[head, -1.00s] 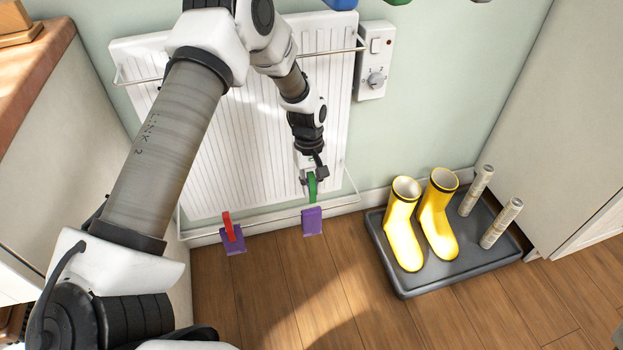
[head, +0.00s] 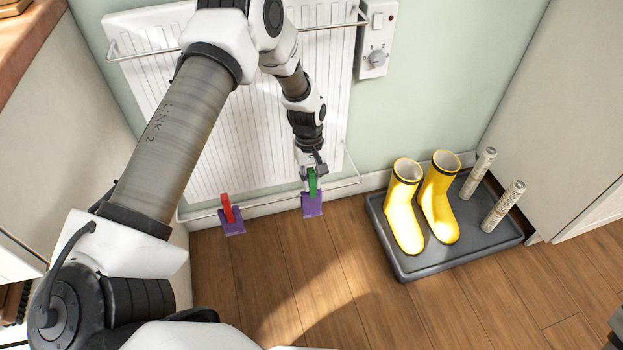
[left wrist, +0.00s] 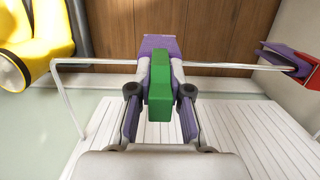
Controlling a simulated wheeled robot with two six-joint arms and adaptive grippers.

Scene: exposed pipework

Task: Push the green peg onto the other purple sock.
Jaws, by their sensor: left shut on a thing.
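The green peg (head: 312,181) is held upright in my left gripper (head: 312,172), just above the lower rail of the radiator. In the left wrist view the green peg (left wrist: 160,86) lies between the two fingers of the left gripper (left wrist: 160,100). A purple sock (head: 312,206) hangs over the rail right below it, and the peg's lower end overlaps the sock's top. The wrist view also shows this sock (left wrist: 158,43) behind the peg. Whether the peg grips the sock I cannot tell. The other purple sock (head: 233,226) hangs to the left with a red peg (head: 227,208) on it.
The white radiator (head: 230,130) with its rails is close behind the gripper. A dark tray (head: 425,266) with yellow boots (head: 404,215) and two upright posts stands on the floor to the right. The wooden floor in front is clear.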

